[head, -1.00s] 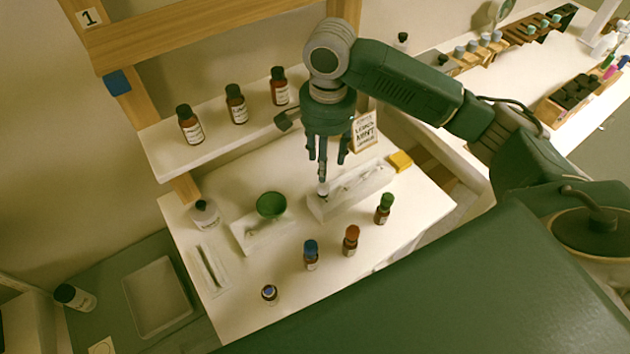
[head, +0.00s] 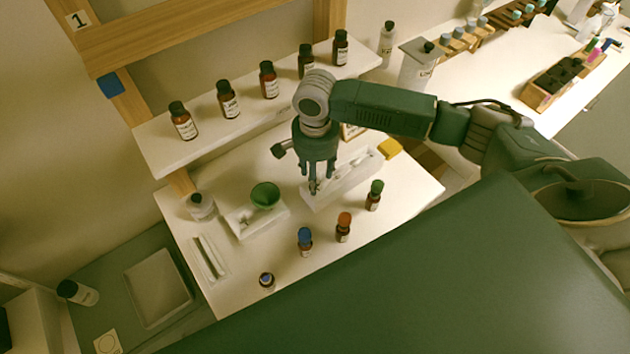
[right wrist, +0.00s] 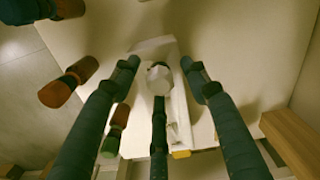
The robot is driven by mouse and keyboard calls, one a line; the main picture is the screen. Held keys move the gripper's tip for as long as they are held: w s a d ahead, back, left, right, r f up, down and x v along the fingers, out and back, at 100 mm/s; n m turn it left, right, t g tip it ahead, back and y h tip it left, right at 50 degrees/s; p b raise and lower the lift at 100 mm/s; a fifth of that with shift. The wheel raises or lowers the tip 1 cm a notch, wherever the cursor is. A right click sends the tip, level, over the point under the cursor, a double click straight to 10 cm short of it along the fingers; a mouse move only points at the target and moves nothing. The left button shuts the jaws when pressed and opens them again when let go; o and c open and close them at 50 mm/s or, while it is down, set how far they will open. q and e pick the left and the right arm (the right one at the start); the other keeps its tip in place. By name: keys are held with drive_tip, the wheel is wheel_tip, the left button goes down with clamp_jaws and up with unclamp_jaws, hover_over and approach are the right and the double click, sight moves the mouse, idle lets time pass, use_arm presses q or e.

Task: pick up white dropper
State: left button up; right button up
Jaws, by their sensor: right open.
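A long white holder (head: 345,187) lies on the white table below my right gripper (head: 315,184). In the right wrist view the holder (right wrist: 178,115) runs beneath the fingers. A pale round top (right wrist: 159,76), which looks like the white dropper's, shows at the holder's end between the spread fingertips of my right gripper (right wrist: 160,72). The gripper is open, pointing down, and holds nothing. I cannot tell whether a finger touches the dropper. In the head view the fingers mostly hide it. My left gripper is not in view.
Bottles with blue (head: 305,236), orange (head: 344,222) and green (head: 376,188) caps stand in front of the holder. A green funnel (head: 265,195) sits on a white stand to the left. A shelf (head: 205,144) with several dark-capped bottles is behind. A yellow block (head: 390,149) is by the holder's far end.

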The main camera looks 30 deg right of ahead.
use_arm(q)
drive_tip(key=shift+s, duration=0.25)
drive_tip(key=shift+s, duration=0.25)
use_arm(e)
drive_tip(key=c, duration=0.7)
use_arm(q)
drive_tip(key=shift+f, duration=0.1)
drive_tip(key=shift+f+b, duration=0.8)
drive_tip(key=shift+b, duration=0.1)
use_arm(e)
drive_tip(key=shift+r, duration=10.05)
